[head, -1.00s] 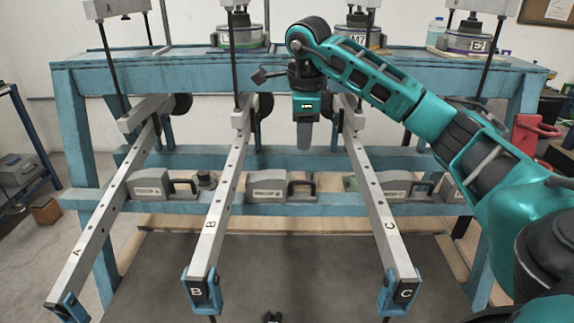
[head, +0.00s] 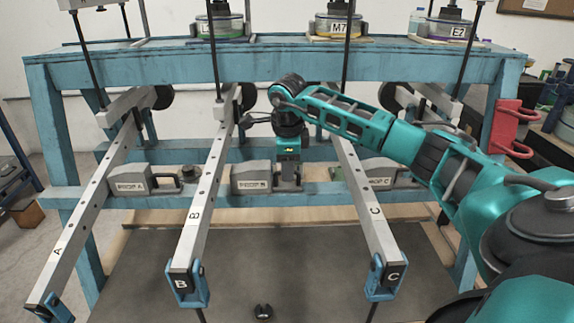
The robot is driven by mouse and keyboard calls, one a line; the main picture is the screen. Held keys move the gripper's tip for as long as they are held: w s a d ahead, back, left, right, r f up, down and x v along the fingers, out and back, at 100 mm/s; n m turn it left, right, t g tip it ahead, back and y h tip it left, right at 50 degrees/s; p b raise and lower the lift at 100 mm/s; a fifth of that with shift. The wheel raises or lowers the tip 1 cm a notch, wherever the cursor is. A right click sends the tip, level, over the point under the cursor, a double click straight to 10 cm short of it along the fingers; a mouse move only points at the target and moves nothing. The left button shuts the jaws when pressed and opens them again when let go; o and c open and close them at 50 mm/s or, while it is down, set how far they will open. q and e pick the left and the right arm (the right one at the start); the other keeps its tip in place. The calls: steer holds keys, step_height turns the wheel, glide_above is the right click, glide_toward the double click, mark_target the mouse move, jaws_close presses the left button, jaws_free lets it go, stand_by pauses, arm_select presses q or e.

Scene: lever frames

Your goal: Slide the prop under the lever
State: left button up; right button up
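Three long grey levers slope toward me: lever A (head: 88,215), lever B (head: 203,195) and lever C (head: 362,190). Grey block-shaped props with handles sit on the lower blue rail: prop A (head: 130,181), prop B (head: 250,179) and prop C (head: 379,173). Prop B stands just right of lever B. My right gripper (head: 289,182) points down at prop B's right end, where its handle is. The fingers overlap the handle area, and I cannot tell whether they touch it or are closed. My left gripper is not in view.
The blue frame's upper beam (head: 290,65) carries weights, including M7 (head: 336,25) and E2 (head: 455,31). Vertical rods and lever C stand close to my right arm. A small dark item (head: 263,311) lies low in front. The dark mat (head: 280,260) is otherwise bare.

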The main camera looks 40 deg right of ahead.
jaws_close()
stand_by(0.3)
steer(key=shift+a, duration=0.1)
